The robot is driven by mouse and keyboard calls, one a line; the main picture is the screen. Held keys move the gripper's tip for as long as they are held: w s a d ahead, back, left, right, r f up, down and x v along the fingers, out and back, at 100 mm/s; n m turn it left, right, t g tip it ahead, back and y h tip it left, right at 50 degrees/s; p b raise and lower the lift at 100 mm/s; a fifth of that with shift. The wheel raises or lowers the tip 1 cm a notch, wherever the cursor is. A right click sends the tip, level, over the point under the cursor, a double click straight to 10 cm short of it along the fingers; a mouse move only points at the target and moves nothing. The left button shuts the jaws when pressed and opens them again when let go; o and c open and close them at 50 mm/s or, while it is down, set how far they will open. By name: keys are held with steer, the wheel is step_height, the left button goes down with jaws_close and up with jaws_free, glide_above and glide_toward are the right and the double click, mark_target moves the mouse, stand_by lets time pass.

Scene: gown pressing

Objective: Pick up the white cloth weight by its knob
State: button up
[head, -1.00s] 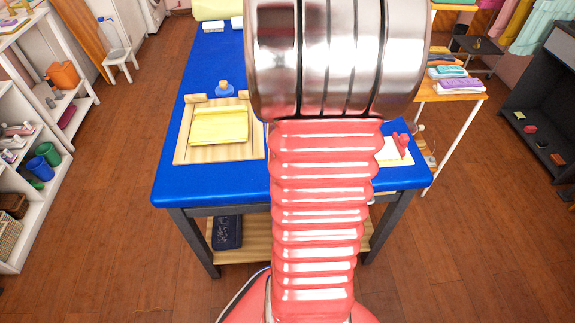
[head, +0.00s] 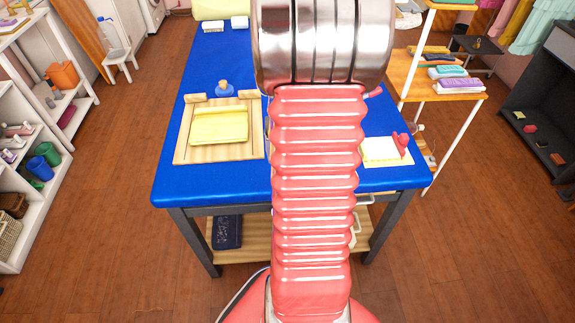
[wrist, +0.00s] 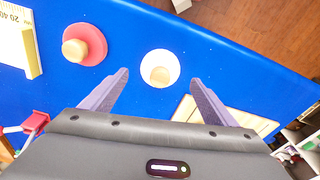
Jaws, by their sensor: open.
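The white cloth weight (wrist: 173,62) is a round white disc with a pale wooden knob (wrist: 160,75), lying on the blue table in the wrist view. My gripper (wrist: 159,78) is open, its two dark fingers spread to either side of the weight in the picture. The fingers appear apart from it, and their height above it is hard to judge. In the head view my arm covers the middle of the blue table (head: 212,62), and I cannot make out the white weight or my gripper there.
A red weight with a wooden knob (wrist: 88,42) lies left of the white one. A blue weight (head: 224,91) stands behind a wooden board (head: 183,155) bearing yellow cloth (head: 219,126). A white pad (head: 378,152) with a red object (head: 402,143) lies at the table's right.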

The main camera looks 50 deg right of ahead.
steer(key=shift+w+d+f, duration=0.1)
steer(key=shift+w+f, duration=0.05)
steer(key=shift+f, duration=1)
steer(key=shift+w+d+f, duration=0.1)
steer(key=shift+f, duration=1)
steer(key=shift+c, duration=0.3)
steer(key=c, duration=1.5)
